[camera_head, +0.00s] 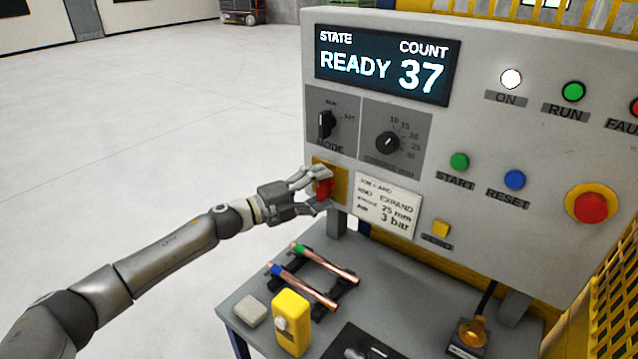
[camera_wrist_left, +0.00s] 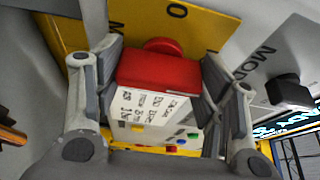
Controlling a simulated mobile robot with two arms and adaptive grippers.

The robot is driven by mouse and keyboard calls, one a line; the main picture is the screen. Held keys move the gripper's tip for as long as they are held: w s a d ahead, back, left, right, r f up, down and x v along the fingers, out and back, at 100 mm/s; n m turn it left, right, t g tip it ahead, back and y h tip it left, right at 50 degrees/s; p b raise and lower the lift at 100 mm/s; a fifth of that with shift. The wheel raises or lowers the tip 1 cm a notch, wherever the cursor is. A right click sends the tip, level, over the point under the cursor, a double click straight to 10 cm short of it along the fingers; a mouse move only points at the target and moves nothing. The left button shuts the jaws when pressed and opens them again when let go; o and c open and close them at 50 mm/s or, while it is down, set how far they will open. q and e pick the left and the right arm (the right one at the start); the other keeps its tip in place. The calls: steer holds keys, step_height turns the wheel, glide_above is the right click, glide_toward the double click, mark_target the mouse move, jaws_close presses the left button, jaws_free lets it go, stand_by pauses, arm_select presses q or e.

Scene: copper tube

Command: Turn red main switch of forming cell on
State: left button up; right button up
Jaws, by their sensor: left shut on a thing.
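The red main switch (camera_head: 324,188) sits on a yellow plate (camera_head: 341,178) at the lower left of the grey control panel (camera_head: 460,190). My left gripper (camera_head: 318,190) is shut on the switch's red handle, with its fingers on either side. In the left wrist view the red handle (camera_wrist_left: 158,70) lies between both finger pads, in front of the yellow plate (camera_wrist_left: 205,28) with a letter O. The fingers hide part of the handle in the head view, so its exact angle is hard to tell. The display (camera_head: 381,65) reads READY, count 37. The ON lamp (camera_head: 511,79) is bright white. My right gripper is not in view.
Above the switch are the mode knob (camera_head: 326,124) and a dial (camera_head: 387,143). A job card (camera_head: 386,207) hangs to its right. Below, the bench (camera_head: 245,290) holds copper tubes (camera_head: 325,263) and a yellow device (camera_head: 291,322). Open floor lies left.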

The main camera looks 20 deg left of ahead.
arm_select(q)
steer(key=shift+m, duration=0.3)
steer(key=o, duration=1)
steer(key=v, duration=1.2)
steer(key=shift+r, duration=0.15)
steer(key=shift+a, duration=0.1)
